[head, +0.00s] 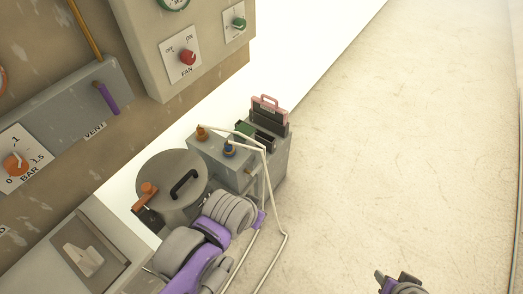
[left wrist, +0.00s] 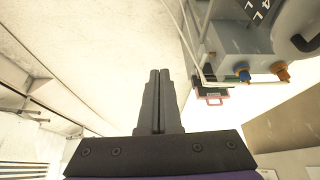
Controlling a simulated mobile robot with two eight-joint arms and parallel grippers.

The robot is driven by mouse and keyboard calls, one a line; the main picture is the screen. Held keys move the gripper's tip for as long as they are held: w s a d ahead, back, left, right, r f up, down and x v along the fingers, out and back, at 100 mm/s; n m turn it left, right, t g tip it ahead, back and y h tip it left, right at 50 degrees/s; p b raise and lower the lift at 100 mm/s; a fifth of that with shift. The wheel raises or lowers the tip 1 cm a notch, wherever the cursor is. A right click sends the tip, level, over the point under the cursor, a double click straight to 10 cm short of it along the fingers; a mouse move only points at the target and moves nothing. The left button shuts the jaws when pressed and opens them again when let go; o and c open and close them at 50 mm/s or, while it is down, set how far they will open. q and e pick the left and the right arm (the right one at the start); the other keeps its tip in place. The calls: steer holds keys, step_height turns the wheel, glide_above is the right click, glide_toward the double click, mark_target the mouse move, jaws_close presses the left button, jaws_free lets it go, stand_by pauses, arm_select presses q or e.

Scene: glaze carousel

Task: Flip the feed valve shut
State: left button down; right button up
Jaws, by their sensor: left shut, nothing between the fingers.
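No label reading feed valve is legible. An orange lever (head: 147,195) lies beside the round grey lid (head: 165,172), left of its black handle, and may be the valve; I cannot tell its setting. An orange cap (head: 202,132) and a blue cap (head: 229,149) sit on the grey box; they also show in the left wrist view, orange (left wrist: 282,70) and blue (left wrist: 242,71). My left gripper (left wrist: 158,72) is shut and empty, apart from these parts. In the head view its fingers are hidden or unclear behind the wrist. Part of my right arm shows at the bottom edge.
Thin white pipes (head: 264,170) bend over the grey box's right side. A pink-handled dark case (head: 269,112) stands behind. The wall panel holds a purple vent lever (head: 107,98), a red fan knob (head: 187,57) and an orange bar knob (head: 15,163).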

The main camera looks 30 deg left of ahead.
arm_select(q)
steer(key=w+a+f+m+t+b, duration=0.1)
steer(key=w+a+f+t+b, duration=0.1)
steer(key=w+a+f+b, duration=0.3)
steer(key=w+a+f+t+y+b, duration=0.1)
steer(key=w+a+f+b, duration=0.4)
steer(key=w, duration=0.9)
steer(key=a+f, duration=0.2)
steer(key=a, duration=0.1)
steer(key=shift+w+a+m+t+b, duration=0.3)
steer(key=shift+a+m+t, duration=0.1)
arm_select(e)
step_height(320, 180, down, 12)
steer(key=s, duration=0.2)
steer(key=shift+r+g, duration=0.15)
steer(key=shift+g, duration=0.15)
arm_select(q)
steer(key=b, duration=0.2)
glide_toward(262, 161)
steer(key=w, duration=0.4)
step_height(262, 161, down, 3)
steer(key=shift+f+b, duration=0.1)
steer(key=shift+b, duration=0.35)
steer(key=shift+a+f, duration=0.15)
steer(key=shift+f, duration=0.25)
arm_select(e)
step_height(262, 161, down, 3)
steer(key=shift+s+f, duration=0.1)
steer(key=shift+f, duration=0.1)
